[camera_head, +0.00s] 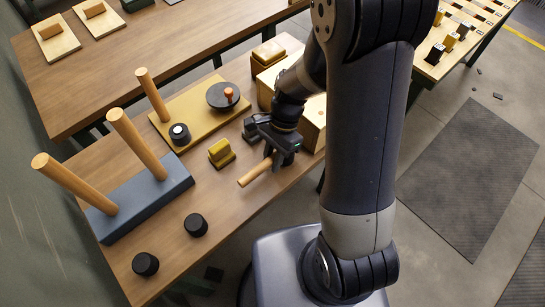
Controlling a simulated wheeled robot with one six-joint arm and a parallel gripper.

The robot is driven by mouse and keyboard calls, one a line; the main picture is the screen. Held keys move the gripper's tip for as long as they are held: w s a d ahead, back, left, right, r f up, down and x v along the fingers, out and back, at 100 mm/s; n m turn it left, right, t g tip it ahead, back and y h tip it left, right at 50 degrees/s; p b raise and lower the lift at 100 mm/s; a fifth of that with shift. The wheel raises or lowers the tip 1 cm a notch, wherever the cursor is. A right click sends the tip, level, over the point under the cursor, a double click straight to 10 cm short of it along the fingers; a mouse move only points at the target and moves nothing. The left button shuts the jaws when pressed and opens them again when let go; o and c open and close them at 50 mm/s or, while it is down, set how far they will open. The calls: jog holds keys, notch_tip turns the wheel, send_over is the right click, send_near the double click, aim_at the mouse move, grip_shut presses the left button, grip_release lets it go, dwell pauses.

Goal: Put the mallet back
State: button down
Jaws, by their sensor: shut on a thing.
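My gripper (279,158) is low over the near right part of the wooden table, shut on a light wooden handle. This handle, which looks like the mallet's (256,173), sticks out of the jaws toward the lower left. The mallet's head cannot be made out clearly among the dark gripper parts. Whether the handle touches the table cannot be told. A light wooden box (313,128) stands just behind and right of my gripper, partly hidden by my arm.
A blue-grey base (140,208) holds two tall pegs. A yellow board (197,109) has a peg and black round parts. A small yellow block (221,153) sits close left of the handle. Black cylinders (195,225) (145,264) stand in front. Bare tabletop lies between them.

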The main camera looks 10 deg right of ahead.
jog(key=c, duration=1.2)
grip_release()
jog(key=shift+c, duration=0.2)
jog(key=v, duration=1.2)
jog(key=shift+s+r, duration=0.1)
jog(key=shift+r, duration=0.05)
